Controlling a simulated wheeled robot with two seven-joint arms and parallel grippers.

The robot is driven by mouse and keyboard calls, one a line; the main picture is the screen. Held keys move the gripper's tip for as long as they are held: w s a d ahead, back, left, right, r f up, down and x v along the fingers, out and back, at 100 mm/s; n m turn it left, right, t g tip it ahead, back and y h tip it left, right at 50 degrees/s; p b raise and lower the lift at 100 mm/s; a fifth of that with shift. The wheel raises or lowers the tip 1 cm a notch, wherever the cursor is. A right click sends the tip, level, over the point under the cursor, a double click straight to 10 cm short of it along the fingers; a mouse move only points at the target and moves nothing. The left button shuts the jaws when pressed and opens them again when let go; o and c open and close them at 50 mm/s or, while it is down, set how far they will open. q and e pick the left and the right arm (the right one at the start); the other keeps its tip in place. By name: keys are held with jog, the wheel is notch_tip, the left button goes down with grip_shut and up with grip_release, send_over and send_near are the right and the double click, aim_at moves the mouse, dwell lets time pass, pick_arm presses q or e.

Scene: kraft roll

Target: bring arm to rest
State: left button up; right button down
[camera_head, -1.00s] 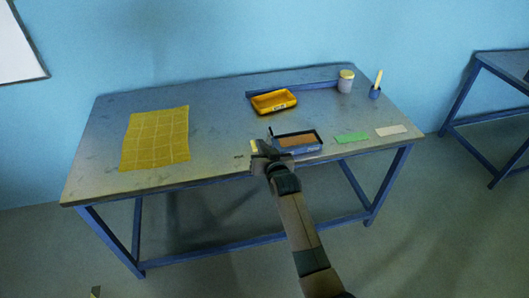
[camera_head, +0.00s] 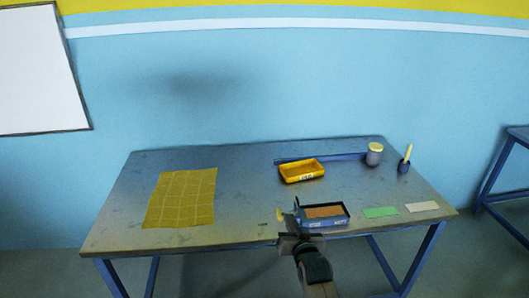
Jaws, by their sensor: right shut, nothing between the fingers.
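My right gripper (camera_head: 288,229) is at the front edge of the table (camera_head: 245,190), just left of and in front of a blue box (camera_head: 327,223) with a brown surface inside. Its fingers are shut and hold nothing. My right arm comes up from the bottom of the head view behind it. A small yellow piece shows at the fingertips, and I cannot tell whether it is part of the gripper. My left gripper is not in view.
A yellow gridded sheet (camera_head: 181,199) lies at the left. A yellow tray (camera_head: 302,171), a lidded jar (camera_head: 374,155) and a blue cup with a stick (camera_head: 404,165) stand towards the back. Green (camera_head: 381,212) and pale (camera_head: 423,206) cards lie at the right. The table's middle is clear.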

jog(key=s+f+n+g+b, duration=0.15)
jog(key=s+f, duration=0.25)
jog(key=f, duration=0.7)
jog(key=s+f+g+p, duration=0.15)
jog(key=s+f, duration=0.35)
jog(key=f, duration=0.7)
jog(key=s+d+f+g+b, duration=0.2)
jog(key=s+f+g, duration=0.2)
jog(key=s+f, duration=1.45)
jog(key=s+d+f+g, duration=0.2)
jog(key=s+f, duration=0.4)
jog(key=s, duration=0.7)
jog(key=s+d+f+n+g+h+b, duration=0.1)
jog(key=s+f, duration=0.6)
jog(key=s, duration=0.7)
jog(key=s+d+f+n+g, duration=0.1)
jog(key=s+d+f+g, duration=0.3)
jog(key=s, duration=0.9)
notch_tip(320, 180, down, 3)
jog(key=shift+s+d+f+b, duration=0.1)
jog(key=shift+s+d+b, duration=0.25)
jog(key=shift+d, duration=0.5)
